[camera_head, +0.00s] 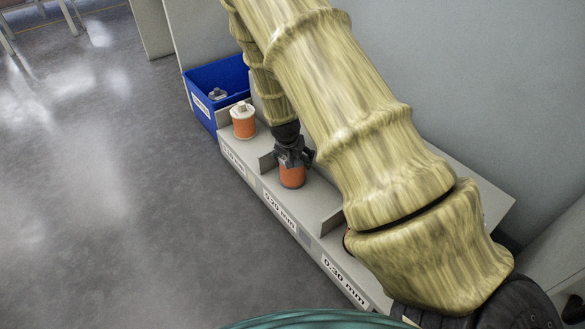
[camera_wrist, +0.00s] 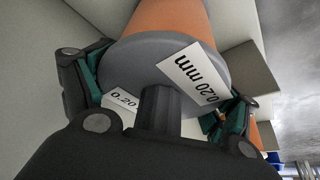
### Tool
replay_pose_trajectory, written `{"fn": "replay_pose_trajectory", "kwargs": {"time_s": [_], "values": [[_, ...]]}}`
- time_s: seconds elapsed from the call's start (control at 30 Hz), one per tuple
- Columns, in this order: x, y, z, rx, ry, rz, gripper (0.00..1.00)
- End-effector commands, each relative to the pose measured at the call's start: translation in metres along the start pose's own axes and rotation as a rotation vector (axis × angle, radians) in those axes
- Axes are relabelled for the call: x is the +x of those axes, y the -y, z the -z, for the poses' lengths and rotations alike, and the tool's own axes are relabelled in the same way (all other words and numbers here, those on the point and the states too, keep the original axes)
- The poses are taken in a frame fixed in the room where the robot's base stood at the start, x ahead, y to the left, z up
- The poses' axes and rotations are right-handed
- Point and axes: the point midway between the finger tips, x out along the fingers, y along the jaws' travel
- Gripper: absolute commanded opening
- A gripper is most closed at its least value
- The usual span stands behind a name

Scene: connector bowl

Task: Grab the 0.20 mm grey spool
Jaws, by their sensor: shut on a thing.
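The 0.20 mm spool has an orange winding and a grey end flange with a white "0.20 mm" tag. In the head view the spool (camera_head: 292,178) is upright at the shelf bay labelled 0.20 mm, below my gripper (camera_head: 291,153). In the wrist view the spool (camera_wrist: 126,62) fills the middle, with its grey end towards the camera. My gripper's fingers are on both sides of it, shut on it. I cannot tell whether its base touches the shelf. My gripper partly hides its top.
Another orange spool (camera_head: 244,124) with a pale top stands in the bay to the left. A blue bin (camera_head: 226,77) holding a grey item is beyond it. Low dividers separate the bays. My arm covers much of the 0.30 mm bay (camera_head: 341,278). A wall stands behind the shelf.

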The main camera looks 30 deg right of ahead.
Motion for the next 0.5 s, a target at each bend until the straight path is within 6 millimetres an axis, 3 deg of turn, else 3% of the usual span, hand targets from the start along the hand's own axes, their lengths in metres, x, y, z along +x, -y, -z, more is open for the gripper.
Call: {"fn": "replay_pose_trajectory", "kwargs": {"time_s": [0.03,0.13,0.5], "values": [[0.0001,-0.0001,-0.0002,0.000,0.000,0.000,0.34],[0.0002,-0.0001,-0.0003,0.000,0.000,0.000,0.16],[-0.0040,0.0006,0.0025,0.001,-0.002,0.001,0.16]]}}
